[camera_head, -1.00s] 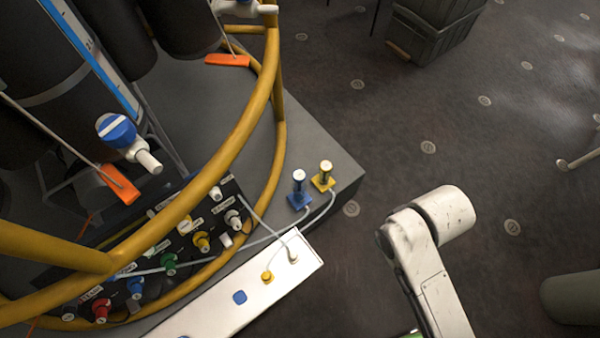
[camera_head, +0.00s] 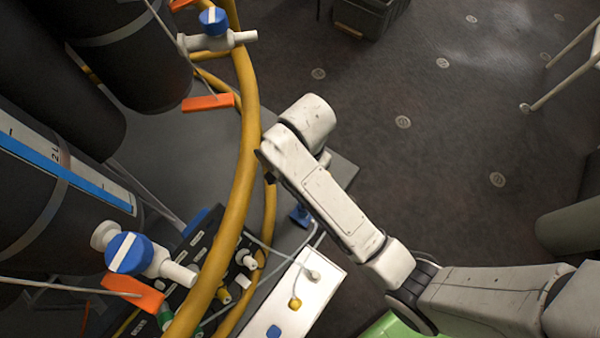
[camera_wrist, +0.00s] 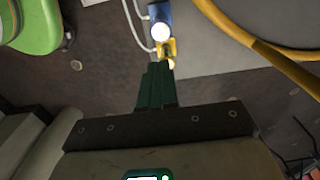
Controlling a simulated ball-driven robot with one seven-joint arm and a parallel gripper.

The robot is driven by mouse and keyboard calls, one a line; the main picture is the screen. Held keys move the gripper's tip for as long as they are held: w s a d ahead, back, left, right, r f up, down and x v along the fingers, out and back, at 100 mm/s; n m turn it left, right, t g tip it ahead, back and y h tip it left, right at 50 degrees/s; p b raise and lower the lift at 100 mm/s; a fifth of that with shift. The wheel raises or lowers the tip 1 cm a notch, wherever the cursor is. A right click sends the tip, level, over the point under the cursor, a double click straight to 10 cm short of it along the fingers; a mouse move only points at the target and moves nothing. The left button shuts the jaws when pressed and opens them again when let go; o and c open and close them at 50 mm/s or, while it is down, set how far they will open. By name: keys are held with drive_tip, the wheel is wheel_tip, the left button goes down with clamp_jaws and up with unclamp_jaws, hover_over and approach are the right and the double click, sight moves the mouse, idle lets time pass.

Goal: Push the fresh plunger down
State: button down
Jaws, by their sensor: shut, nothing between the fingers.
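Two small plungers stand on the corner of the grey platform. The blue plunger (camera_wrist: 159,14) shows a pale round cap in the wrist view; its blue base (camera_head: 300,216) peeks out beside my arm in the head view. The yellow plunger (camera_wrist: 167,48) is just beyond my fingertips in the wrist view; my arm hides it in the head view. I see no label telling which is fresh. My gripper (camera_wrist: 157,68) is shut and empty, its dark green fingers together, tips close to the yellow plunger. I cannot tell whether they touch.
A yellow tubular rail (camera_head: 246,110) curves close left of my arm. A white panel (camera_head: 308,293) with thin tubes lies below the plungers. Black cylinders with blue-knobbed valves (camera_head: 128,252) and orange levers (camera_head: 208,103) fill the left. Dark floor at right is mostly open.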

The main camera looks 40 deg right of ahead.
wheel_tip(320, 180, down, 14)
drive_tip(key=shift+r+b, duration=0.1)
drive_tip(key=shift+b, duration=0.95)
wheel_tip(320, 180, down, 8)
drive_tip(key=b, duration=0.3)
drive_tip(key=shift+r, duration=0.15)
drive_tip(key=shift+s, duration=0.1)
drive_tip(key=shift+r+p, duration=0.3)
wheel_tip(320, 180, up, 12)
drive_tip(key=p, duration=0.5)
drive_tip(key=shift+r, duration=0.85)
